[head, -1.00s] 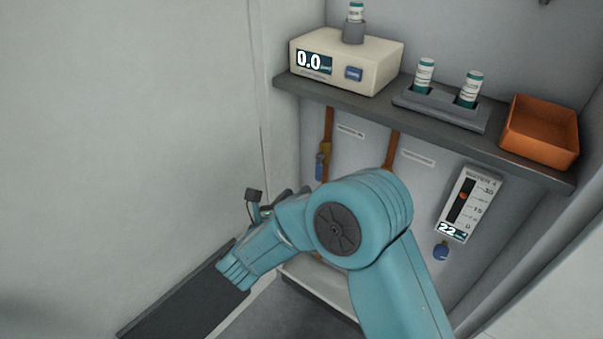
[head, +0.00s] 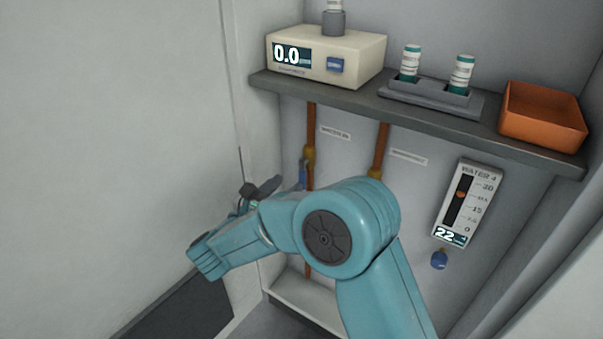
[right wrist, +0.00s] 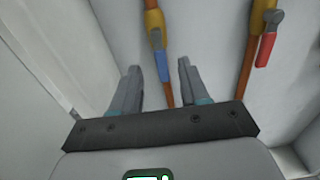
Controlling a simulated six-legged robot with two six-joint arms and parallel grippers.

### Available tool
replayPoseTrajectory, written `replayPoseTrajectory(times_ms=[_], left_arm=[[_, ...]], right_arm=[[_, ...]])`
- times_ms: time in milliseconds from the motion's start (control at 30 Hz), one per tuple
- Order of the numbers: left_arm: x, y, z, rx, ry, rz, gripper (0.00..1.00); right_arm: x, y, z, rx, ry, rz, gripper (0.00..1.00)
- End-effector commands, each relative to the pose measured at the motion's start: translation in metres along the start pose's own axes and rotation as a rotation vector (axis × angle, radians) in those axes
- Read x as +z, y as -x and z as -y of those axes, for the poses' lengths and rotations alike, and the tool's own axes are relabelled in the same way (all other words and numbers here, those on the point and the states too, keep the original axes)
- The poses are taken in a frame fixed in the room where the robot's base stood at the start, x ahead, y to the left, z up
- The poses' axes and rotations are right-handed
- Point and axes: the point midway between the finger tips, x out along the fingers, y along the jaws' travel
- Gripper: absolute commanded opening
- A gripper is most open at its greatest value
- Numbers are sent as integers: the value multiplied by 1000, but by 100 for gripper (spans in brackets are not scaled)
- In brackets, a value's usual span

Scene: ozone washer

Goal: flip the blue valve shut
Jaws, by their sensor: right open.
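The blue valve is a yellow-brass body (right wrist: 154,22) with a blue lever (right wrist: 158,52) on a copper pipe. The lever hangs down, lying along the pipe. In the head view the blue lever (head: 303,173) shows just above my right forearm, partly hidden lower down. My right gripper (right wrist: 160,68) is open and empty. In the right wrist view its fingers are apart, with the lever's lower end between their tips in the picture; contact does not show. In the head view the right gripper (head: 262,190) is left of the lever, partly hidden by my arm. My left gripper is not in view.
A red-handled valve (right wrist: 266,45) is on a second pipe to the right. A shelf (head: 430,122) above carries a white meter (head: 355,62), a vial rack (head: 425,98) and an orange bin (head: 543,118). A flow gauge (head: 465,205) hangs at right. A plain wall is left.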

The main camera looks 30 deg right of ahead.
Motion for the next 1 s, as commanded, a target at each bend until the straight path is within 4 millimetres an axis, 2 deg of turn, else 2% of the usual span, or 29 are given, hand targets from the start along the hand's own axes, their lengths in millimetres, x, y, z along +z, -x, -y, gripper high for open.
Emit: replayPoseTrajectory(times_ms=[100, 333, 500, 767, 900, 1000], left_arm=[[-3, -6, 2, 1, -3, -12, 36], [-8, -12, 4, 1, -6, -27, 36], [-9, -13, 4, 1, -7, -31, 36], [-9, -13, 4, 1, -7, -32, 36], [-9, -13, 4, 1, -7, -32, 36], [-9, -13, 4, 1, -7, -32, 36]], right_arm=[[-2, -30, 1, -5, -1, 0, 45], [-1, -68, -1, 0, -1, -1, 45], [0, -78, -2, 5, 0, 0, 45], [0, -79, -2, 5, 0, 0, 45], [0, -79, -2, 5, 1, 0, 0], [0, -79, -2, 5, 1, 0, 0]])
